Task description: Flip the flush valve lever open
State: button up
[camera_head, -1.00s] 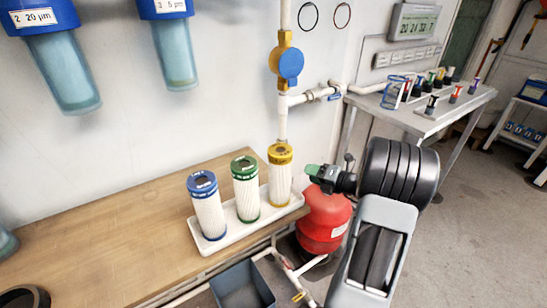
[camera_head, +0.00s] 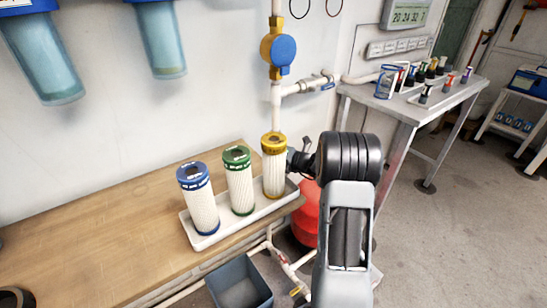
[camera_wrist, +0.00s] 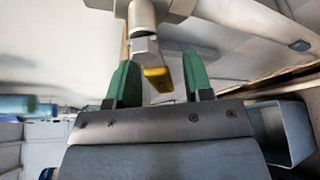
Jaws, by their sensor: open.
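The flush valve lever shows as a small yellow-tipped handle (camera_wrist: 157,79) below a pale pipe fitting (camera_wrist: 144,16) in the wrist view. My gripper (camera_wrist: 160,77) is open, with one green finger on each side of the lever in the picture. Gaps show on both sides of the lever, so it is not gripped; its depth relative to the fingertips is hard to tell. In the head view, a yellow handle (camera_head: 297,291) shows on the low pipework under the bench front.
A white tray (camera_head: 188,232) with blue, green and yellow-topped filter cartridges stands on the wooden bench (camera_head: 100,245). A grey bin (camera_head: 238,262) is below its front edge. A red tank (camera_head: 306,215) stands partly behind my arm.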

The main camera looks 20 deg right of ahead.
jog(key=shift+w, duration=0.1)
grip_shut()
dwell(0.5)
